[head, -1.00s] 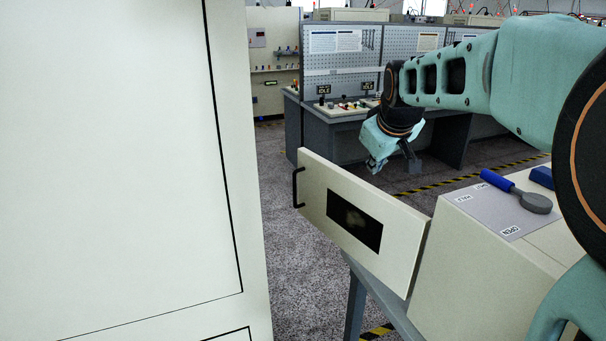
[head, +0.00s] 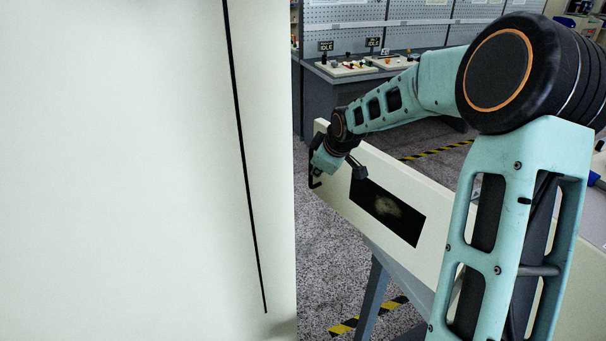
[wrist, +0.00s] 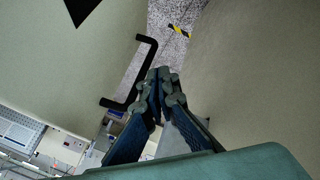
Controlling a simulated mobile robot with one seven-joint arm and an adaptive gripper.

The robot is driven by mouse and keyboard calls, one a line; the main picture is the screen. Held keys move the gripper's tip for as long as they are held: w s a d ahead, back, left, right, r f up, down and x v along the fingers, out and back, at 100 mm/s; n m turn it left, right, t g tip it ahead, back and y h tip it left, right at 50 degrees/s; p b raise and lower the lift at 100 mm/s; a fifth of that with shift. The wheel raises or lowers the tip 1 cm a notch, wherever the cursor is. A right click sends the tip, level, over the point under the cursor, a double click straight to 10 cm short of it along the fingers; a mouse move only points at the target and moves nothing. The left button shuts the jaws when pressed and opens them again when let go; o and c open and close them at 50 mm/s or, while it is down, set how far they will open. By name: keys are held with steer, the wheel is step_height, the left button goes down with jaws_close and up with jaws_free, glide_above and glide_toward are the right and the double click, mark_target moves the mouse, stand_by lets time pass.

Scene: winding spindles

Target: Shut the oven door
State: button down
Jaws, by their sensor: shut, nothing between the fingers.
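The oven door (head: 435,215) stands open, a cream panel with a dark window (head: 388,208). Its black handle (head: 314,182) is at the door's far left end. In the wrist view the door (wrist: 75,75) fills the upper left, and the bar handle (wrist: 150,58) stands out from it. My gripper (wrist: 160,75) is shut and empty, with its fingertips beside the handle, on its right in the wrist view. I cannot tell whether they touch it. In the head view my wrist is at the handle end, and the fingers are mostly hidden.
A large cream cabinet (head: 130,170) stands close on the left, with a narrow gap of floor (head: 318,250) before the door. A grey workbench (head: 350,95) is behind. The oven body is mostly hidden behind my arm at the right.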

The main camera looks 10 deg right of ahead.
steer(key=p+x, duration=0.1)
steer(key=x, duration=0.8)
steer(key=shift+w+f, duration=0.15)
steer(key=shift+f, duration=0.15)
